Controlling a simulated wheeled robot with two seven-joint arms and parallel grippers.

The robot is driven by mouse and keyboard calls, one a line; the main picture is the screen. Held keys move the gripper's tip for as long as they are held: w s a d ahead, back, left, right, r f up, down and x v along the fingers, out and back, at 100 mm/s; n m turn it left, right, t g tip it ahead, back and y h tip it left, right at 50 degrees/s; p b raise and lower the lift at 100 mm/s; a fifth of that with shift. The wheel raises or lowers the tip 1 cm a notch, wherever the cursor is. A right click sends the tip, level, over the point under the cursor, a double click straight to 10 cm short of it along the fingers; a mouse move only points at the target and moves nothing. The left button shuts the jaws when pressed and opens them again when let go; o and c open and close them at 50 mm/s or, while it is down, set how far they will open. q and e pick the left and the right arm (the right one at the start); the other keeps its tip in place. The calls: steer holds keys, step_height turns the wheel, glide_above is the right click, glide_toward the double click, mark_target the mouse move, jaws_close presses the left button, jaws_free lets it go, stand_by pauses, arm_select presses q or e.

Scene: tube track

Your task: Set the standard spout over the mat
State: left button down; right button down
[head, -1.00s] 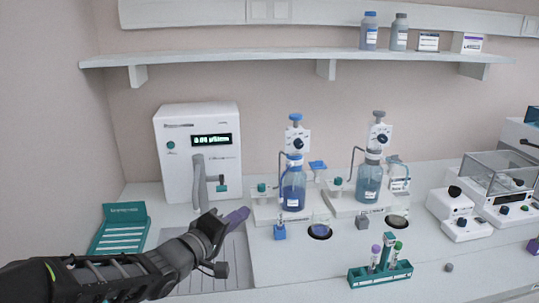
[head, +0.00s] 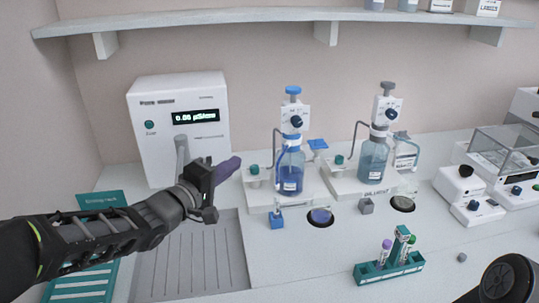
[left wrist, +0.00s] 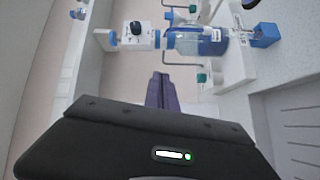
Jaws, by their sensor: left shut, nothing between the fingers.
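The blue standard bottle (head: 290,168) stands upright on its white base, with a white pump head (head: 295,118) on top. Its thin grey spout (head: 277,142) leaves the pump and bends down on the bottle's left side. The dark round mat (head: 320,225) lies right of and in front of the bottle, under a small beaker (head: 320,215); the spout is not above it. My left gripper (head: 238,162), with purple fingers, is shut and empty, left of the spout and apart from it. The fingers (left wrist: 162,92) point towards the bottle (left wrist: 195,40) in the left wrist view.
A grey-capped diluent bottle (head: 373,160) with its own spout and dark mat (head: 402,204) stands to the right. A white meter (head: 180,130) is behind my left gripper. A teal tube rack (head: 388,268) stands in front. A small blue block (head: 277,220) is near the base.

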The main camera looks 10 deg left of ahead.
arm_select(q)
steer(key=w+d+f+p, duration=0.1)
steer(key=w+d, duration=0.6)
steer(key=w, duration=0.1)
steer(key=shift+w+d, duration=0.2)
steer(key=shift+f, duration=0.15)
